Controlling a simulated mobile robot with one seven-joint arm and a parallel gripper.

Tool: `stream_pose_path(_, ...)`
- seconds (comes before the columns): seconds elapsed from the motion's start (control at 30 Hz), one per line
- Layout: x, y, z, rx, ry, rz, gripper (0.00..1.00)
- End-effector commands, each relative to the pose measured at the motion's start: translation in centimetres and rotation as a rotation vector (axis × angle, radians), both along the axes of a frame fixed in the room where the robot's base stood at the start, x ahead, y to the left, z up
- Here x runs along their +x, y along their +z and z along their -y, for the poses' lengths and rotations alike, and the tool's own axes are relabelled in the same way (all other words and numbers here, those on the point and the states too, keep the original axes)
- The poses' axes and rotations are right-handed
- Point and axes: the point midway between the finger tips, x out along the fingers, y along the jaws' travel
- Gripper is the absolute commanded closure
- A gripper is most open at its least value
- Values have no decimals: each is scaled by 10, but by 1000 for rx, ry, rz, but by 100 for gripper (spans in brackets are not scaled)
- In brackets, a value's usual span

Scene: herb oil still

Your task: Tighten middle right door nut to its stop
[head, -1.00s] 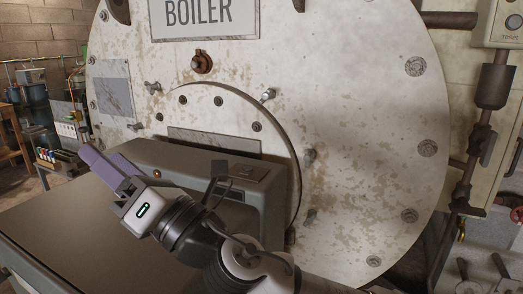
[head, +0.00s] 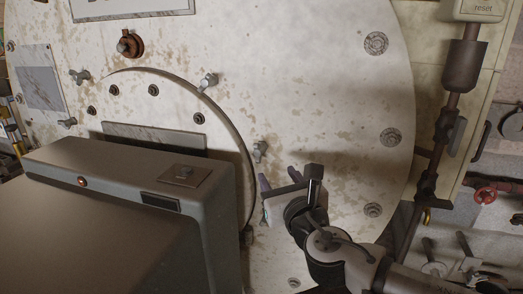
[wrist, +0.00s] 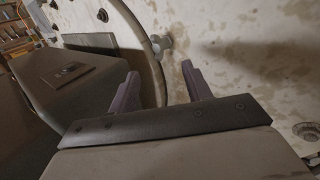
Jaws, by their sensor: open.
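The middle right door nut (head: 260,150) is a small grey wing-type nut at the right edge of the round boiler door (head: 225,130). In the wrist view the nut (wrist: 163,43) shows just beyond my fingertips, between their lines. My gripper (head: 278,178) is a little below and right of the nut in the head view, its purple fingers pointing toward the boiler face. In the wrist view my gripper (wrist: 160,72) is open and empty, with its two fingers spread apart. The nut appears clear of both fingers.
A large grey housing (head: 120,220) stands in front of the door at the left, close to my gripper. Another door nut (head: 207,80) sits at the upper right of the door. Pipework (head: 445,140) and a red valve wheel (head: 486,192) are at the right.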

Motion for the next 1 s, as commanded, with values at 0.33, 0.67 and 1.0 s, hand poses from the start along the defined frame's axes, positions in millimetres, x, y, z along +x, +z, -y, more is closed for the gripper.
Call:
stream_pose_path(0.33, 56, 3, -19, 4, 6, 0, 51)
stream_pose_path(0.67, 108, 2, -33, 3, 5, 1, 51)
stream_pose_path(1.0, 123, 0, -37, 2, 4, 0, 51)
